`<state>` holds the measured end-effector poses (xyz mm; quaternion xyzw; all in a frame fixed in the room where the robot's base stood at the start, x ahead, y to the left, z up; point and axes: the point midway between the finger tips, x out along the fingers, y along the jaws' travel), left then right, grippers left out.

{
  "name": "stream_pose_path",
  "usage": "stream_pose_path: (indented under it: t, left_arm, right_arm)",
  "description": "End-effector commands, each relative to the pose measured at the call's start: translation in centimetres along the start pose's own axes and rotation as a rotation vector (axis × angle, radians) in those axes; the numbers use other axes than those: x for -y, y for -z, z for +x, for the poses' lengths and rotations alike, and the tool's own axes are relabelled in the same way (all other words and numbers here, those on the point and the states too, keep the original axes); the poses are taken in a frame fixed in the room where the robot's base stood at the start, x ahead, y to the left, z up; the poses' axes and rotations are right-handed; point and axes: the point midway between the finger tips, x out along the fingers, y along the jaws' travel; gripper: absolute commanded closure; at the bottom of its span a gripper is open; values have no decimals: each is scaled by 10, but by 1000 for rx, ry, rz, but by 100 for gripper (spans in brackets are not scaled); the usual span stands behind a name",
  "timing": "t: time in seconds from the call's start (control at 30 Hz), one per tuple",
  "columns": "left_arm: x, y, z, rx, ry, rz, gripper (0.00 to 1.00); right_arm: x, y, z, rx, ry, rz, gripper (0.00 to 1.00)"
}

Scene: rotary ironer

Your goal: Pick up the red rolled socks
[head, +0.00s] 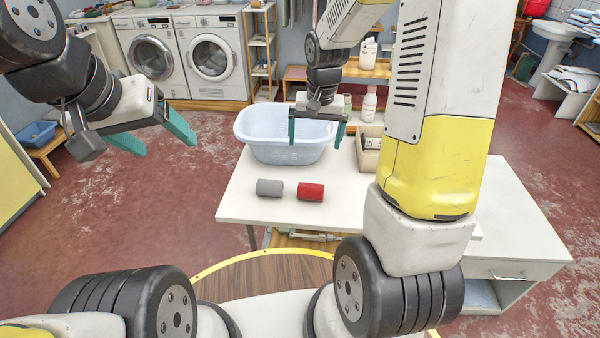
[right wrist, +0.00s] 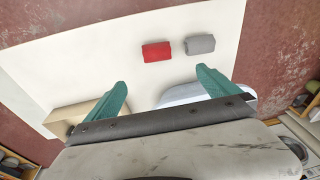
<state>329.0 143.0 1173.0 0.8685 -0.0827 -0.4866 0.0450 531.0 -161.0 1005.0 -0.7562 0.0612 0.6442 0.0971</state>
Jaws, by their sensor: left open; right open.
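The red rolled socks (head: 311,192) lie on the white table (head: 240,205), just right of a grey roll (head: 270,188). They also show in the right wrist view (right wrist: 156,52), with the grey roll (right wrist: 200,45) beside them. My right gripper (head: 316,135) is open and empty above the back part of the table, behind the socks and in front of the blue basin. Its green fingers (right wrist: 160,88) point toward the socks' side in the wrist view, apart from them. My left gripper (head: 160,138) is open and empty, out over the floor left of the table.
A pale blue basin (head: 262,140) stands at the table's back left. A beige box (head: 367,158) and a white bottle (head: 369,104) are at the back right. The table's front left is clear around the rolls. Washing machines (head: 213,58) stand far behind.

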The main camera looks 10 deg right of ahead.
Motion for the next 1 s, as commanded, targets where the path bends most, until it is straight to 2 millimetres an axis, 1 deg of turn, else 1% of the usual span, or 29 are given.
stream_pose_path:
  t: [0.03, 0.1, 0.2, 0.3, 0.4, 0.77, 1.0]
  left_arm:
    - [0, 0, 0, 0, 0, 0, 27]
    - [0, 0, 0, 0, 0, 0, 27]
    - [0, 0, 0, 0, 0, 0, 27]
    - [0, 0, 0, 0, 0, 0, 27]
    - [0, 0, 0, 0, 0, 0, 27]
    - [0, 0, 0, 0, 0, 0, 27]
    - [0, 0, 0, 0, 0, 0, 27]
  right_arm:
    - [0, 5, 28, 34, -14, 15, 0]
    - [0, 11, 61, 66, -32, 36, 0]
    - [0, 14, 102, 103, -52, 63, 0]
    - [-1, 14, 132, 130, -66, 81, 0]
    - [-1, 13, 150, 144, -73, 92, 0]
    - [-5, 8, 187, 151, -77, 97, 0]
    - [-9, 5, 222, 152, -77, 96, 0]
